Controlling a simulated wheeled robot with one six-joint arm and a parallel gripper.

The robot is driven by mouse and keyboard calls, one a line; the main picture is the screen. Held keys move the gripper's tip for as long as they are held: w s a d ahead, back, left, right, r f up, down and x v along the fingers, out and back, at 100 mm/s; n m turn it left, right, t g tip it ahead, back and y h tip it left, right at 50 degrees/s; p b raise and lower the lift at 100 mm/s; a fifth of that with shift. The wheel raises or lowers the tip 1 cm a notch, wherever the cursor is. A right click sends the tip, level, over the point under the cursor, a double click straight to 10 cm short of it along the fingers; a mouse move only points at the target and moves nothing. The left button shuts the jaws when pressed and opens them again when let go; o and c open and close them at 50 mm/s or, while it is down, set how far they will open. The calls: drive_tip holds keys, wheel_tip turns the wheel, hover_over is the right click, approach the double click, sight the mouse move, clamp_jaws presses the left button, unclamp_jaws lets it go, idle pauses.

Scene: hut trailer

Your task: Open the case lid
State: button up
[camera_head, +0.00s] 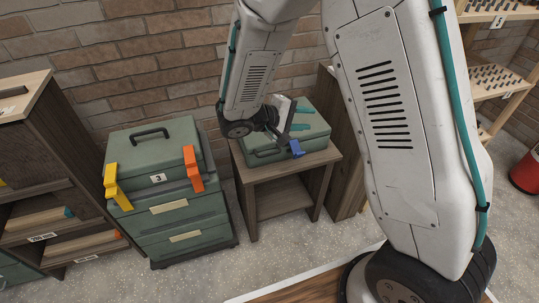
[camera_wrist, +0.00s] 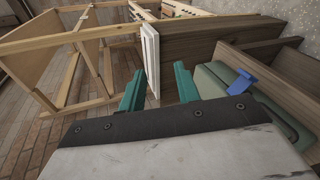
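A green case (camera_head: 312,134) lies on a small wooden table, and its lid looks closed. It has a dark handle (camera_head: 264,153) and a blue latch (camera_head: 296,148) on its front. The case also shows at the right of the wrist view (camera_wrist: 284,121), with the blue latch (camera_wrist: 242,82) standing out from it. My gripper (camera_head: 301,118) is above the case in the head view, with its teal fingers apart. In the wrist view my gripper (camera_wrist: 158,88) is open, to the left of the case and apart from the latch. Part of the lid is hidden by my gripper.
The small table (camera_head: 247,185) has an open shelf below. A green toolbox stack (camera_head: 150,137) with orange and yellow latches stands left of it. A dark wooden cabinet (camera_head: 75,160) is further left. Pegged shelves (camera_head: 495,77) and a red bin (camera_head: 525,172) are at right.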

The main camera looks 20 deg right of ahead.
drive_tip(key=w+a+f+n+t, duration=0.2)
drive_tip(key=w+a+f+t, duration=0.1)
drive_tip(key=f, duration=0.3)
drive_tip(key=w+a+f+n+t, duration=0.2)
drive_tip(key=w+a+f, duration=0.1)
drive_tip(key=f, duration=0.3)
drive_tip(key=n+t+y, duration=0.2)
drive_tip(key=n+t, duration=0.1)
drive_tip(key=t, duration=0.2)
approach(270, 154)
drive_tip(key=x, duration=1)
drive_tip(key=shift+w+f, duration=0.15)
drive_tip(key=shift+f, duration=0.1)
clamp_jaws()
